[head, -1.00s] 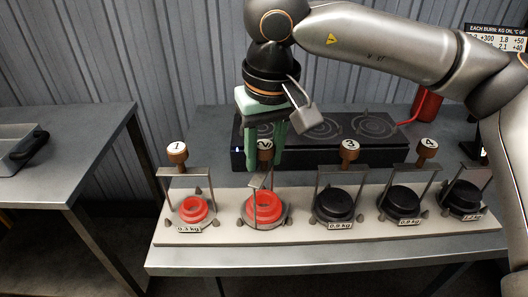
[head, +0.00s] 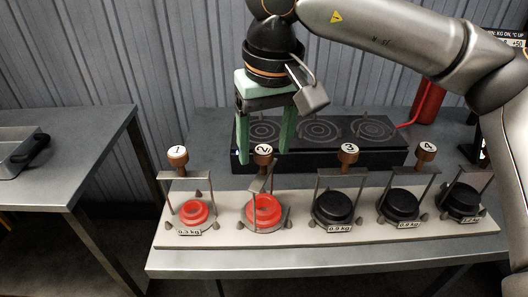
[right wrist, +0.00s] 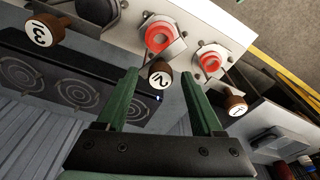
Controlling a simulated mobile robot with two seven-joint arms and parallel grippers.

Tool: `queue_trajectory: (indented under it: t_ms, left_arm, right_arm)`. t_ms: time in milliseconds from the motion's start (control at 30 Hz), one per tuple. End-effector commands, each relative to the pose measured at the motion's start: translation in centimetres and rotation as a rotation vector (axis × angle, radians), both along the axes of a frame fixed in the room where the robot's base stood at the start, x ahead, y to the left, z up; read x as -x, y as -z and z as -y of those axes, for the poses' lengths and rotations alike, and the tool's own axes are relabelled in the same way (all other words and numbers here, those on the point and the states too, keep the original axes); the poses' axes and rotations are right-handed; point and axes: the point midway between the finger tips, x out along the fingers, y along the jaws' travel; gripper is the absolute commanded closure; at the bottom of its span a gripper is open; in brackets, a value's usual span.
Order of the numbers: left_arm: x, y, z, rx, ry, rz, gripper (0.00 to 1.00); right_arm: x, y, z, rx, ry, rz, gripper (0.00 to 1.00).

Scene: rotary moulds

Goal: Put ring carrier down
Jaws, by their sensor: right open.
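The ring carrier with brown knob 2 (head: 263,149) stands upright on the pale board (head: 225,235), its metal frame over a red round mould (head: 263,210). My right gripper (head: 264,156) has green fingers spread wide, with a gap on either side of the knob. In the right wrist view, knob 2 (right wrist: 160,73) shows in the gap near the open fingertips, touching neither. The red mould (right wrist: 160,36) shows beyond it. My left gripper is out of view.
Carrier 1 (head: 177,156) stands left over a red mould; carriers 3 (head: 348,152) and 4 (head: 426,150) and another at the right end stand over black moulds. A black hob (head: 318,130) lies behind. A red canister (head: 425,102) stands back right. A tray (head: 18,152) lies on the left table.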

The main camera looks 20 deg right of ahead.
Motion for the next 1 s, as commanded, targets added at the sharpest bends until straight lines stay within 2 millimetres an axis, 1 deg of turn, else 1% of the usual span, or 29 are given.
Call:
queue_trajectory:
  t_ms: [33, 200, 300, 433, 600, 867, 933, 1000]
  left_arm:
    - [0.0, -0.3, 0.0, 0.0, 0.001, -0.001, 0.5]
    - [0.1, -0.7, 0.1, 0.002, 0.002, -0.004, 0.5]
    - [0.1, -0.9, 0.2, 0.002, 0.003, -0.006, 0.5]
    - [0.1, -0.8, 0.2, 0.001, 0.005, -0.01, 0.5]
    - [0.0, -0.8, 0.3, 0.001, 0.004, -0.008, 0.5]
    - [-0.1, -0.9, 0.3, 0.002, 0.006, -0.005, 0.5]
    - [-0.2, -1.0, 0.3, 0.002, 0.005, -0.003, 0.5]
    - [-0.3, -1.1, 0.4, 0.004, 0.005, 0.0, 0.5]
  right_arm:
    - [0.1, -1.5, -0.1, -0.002, 0.0, 0.005, 0.31]
    - [0.7, -5.2, 0.0, -0.001, -0.001, 0.003, 0.31]
    - [1.0, -6.9, 0.0, -0.001, -0.002, 0.001, 0.31]
    - [1.2, -8.3, 0.1, 0.0, -0.001, 0.001, 0.31]
    - [1.3, -8.9, 0.1, 0.001, -0.002, 0.0, 0.31]
    - [1.3, -8.8, 0.1, -0.001, -0.002, -0.002, 0.31]
    - [1.4, -8.4, -0.3, -0.016, -0.003, -0.014, 0.31]
    - [1.6, -7.4, -1.4, -0.056, -0.002, -0.048, 0.31]
